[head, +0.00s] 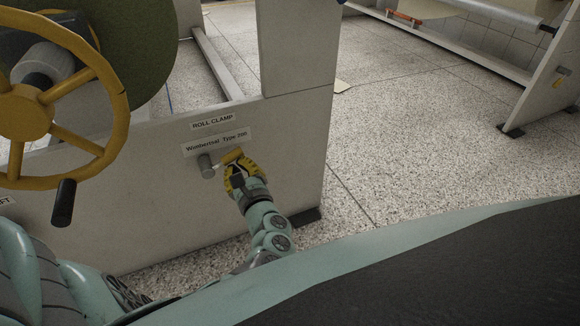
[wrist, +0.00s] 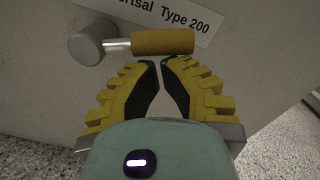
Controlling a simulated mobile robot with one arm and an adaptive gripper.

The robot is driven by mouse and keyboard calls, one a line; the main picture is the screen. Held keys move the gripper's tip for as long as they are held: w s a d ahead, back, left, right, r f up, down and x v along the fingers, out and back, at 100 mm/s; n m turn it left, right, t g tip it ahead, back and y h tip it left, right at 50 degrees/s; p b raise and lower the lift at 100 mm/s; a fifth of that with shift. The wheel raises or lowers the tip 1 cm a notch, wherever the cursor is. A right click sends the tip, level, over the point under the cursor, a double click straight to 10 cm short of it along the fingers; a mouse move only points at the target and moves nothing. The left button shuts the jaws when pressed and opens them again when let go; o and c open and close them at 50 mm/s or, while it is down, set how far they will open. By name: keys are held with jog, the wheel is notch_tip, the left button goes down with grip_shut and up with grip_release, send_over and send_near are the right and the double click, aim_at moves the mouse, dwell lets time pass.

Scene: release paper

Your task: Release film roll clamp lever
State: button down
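The roll clamp lever has a round grey pivot (head: 206,166), a short metal rod and a yellow handle (head: 232,156). It is mounted on the pale machine panel (head: 150,205), below the label. In the wrist view, the yellow handle (wrist: 163,41) points right from the grey pivot (wrist: 88,42), about level. My gripper (head: 238,165) is at the handle; in the wrist view its yellow, black-padded fingertips (wrist: 160,62) lie just below the handle. The tips are close together with only a narrow gap and nothing between them. Whether they touch the handle cannot be told.
A yellow handwheel (head: 25,112) with a dark crank knob (head: 64,203) stands at the left, before a large green roll (head: 135,45). The panel ends right of the lever. Speckled floor (head: 420,130) is clear there; another machine frame (head: 545,75) stands at far right.

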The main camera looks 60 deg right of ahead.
notch_tip(320, 180, up, 2)
jog(key=n, duration=0.2)
jog(key=shift+w+a+r+n, duration=0.1)
jog(key=shift+n, duration=0.2)
jog(key=shift+r, duration=0.15)
dwell(0.5)
